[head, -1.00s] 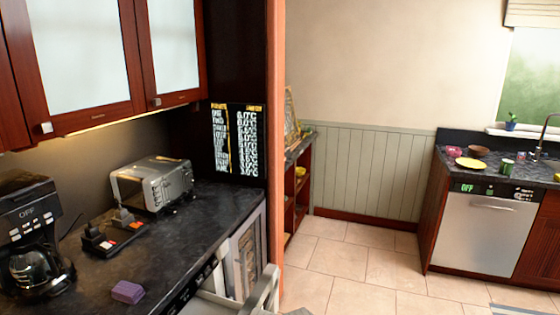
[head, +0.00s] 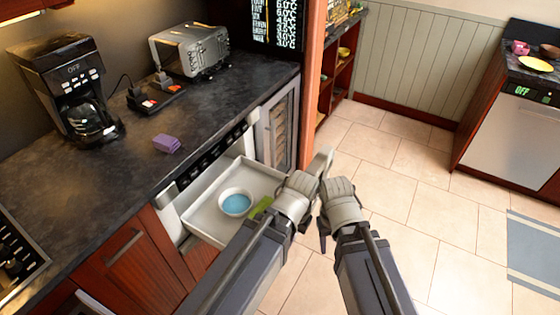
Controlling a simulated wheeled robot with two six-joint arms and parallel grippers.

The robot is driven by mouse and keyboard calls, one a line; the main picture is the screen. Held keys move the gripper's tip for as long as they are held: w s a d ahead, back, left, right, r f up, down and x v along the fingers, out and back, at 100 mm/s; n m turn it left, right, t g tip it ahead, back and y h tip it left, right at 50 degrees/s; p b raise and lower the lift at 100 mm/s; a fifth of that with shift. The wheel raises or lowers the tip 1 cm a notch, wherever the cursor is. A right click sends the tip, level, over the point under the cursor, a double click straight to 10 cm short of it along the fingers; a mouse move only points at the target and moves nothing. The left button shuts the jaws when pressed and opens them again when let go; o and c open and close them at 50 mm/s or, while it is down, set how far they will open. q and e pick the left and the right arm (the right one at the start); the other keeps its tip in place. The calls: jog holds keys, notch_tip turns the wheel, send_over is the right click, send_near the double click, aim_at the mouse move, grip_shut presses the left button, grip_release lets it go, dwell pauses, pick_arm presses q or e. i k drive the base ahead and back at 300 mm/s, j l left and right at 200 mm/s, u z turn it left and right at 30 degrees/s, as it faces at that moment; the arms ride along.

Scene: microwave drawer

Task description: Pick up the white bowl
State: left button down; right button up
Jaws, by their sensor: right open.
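The white bowl (head: 235,202), blue inside, sits upright in the open, pale microwave drawer (head: 205,221). A green item (head: 261,207) lies beside it, partly hidden by my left arm. My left gripper (head: 300,188) is over the right end of the drawer, to the right of the bowl and apart from it; its jaws are not clear. My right gripper (head: 337,196) is open with nothing seen in it, farther right, past the drawer and in front of the floor.
A dark counter (head: 60,190) runs above the drawer, with a coffee maker (head: 75,90), a toaster (head: 189,51) and a purple sponge (head: 167,143) on it. A wine cooler (head: 281,125) stands behind the drawer.

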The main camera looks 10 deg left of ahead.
aim_at(237, 202)
jog(key=i+j+z, duration=0.15)
jog(key=j, duration=0.25)
jog(key=k+l+u, duration=0.1)
jog(key=k, duration=0.9)
jog(key=l+u, duration=0.05)
jog(key=l, duration=0.05)
